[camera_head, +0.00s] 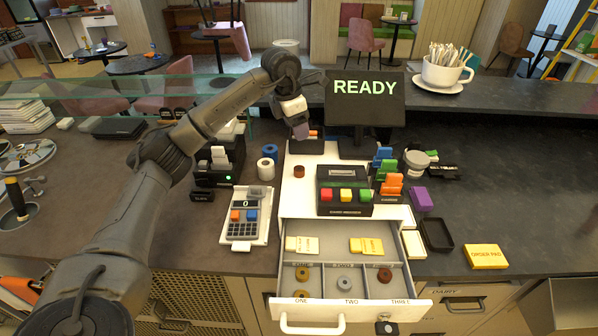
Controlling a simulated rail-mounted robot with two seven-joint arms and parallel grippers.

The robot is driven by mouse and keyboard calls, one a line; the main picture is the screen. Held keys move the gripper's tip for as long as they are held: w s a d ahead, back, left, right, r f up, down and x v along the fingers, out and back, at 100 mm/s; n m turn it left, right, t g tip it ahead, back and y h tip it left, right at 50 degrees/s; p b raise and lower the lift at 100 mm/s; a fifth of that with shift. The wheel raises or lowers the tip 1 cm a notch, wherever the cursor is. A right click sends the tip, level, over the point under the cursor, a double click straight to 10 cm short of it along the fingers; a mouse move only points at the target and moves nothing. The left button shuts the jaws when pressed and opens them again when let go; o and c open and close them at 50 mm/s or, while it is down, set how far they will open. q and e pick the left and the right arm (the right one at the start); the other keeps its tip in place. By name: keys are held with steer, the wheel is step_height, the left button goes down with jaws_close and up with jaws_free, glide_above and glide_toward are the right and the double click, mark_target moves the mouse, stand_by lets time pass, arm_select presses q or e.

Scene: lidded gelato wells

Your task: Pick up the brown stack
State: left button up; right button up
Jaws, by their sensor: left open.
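A small brown stack (299,171), round and short, stands on the white counter mat (297,200) left of the card machine. Other small round pieces lie in the open drawer (352,232): a brownish one (302,273) in compartment ONE, a greyish one (343,282) in TWO and a brown one (384,275) in THREE. My left gripper (301,132) is open, behind and above the brown stack on the mat and apart from it, near a black box (305,147). Its fingers are small and partly hidden. My right gripper is not in view.
The card machine (345,196) with coloured buttons stands right of the brown stack. White and blue rolls (265,168) and a calculator (244,216) are to the left. The READY screen (364,100) stands behind. Coloured card holders (390,185) stand to the right.

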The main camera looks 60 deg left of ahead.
arm_select(q)
steer(key=g+b, duration=0.1)
steer(key=b, duration=0.1)
glide_above(299, 169)
steer(key=s, duration=0.1)
steer(key=f, duration=0.8)
steer(key=shift+a, duration=0.25)
steer(key=shift+w+d+f, duration=0.1)
steer(key=shift+w+f, duration=0.05)
steer(key=shift+f, duration=0.85)
steer(key=shift+w+f, duration=0.2)
steer(key=shift+f, duration=0.8)
steer(key=shift+w+d+f, duration=0.1)
steer(key=shift+w+f, duration=0.05)
steer(key=shift+f, duration=0.85)
steer(key=c, duration=1.1)
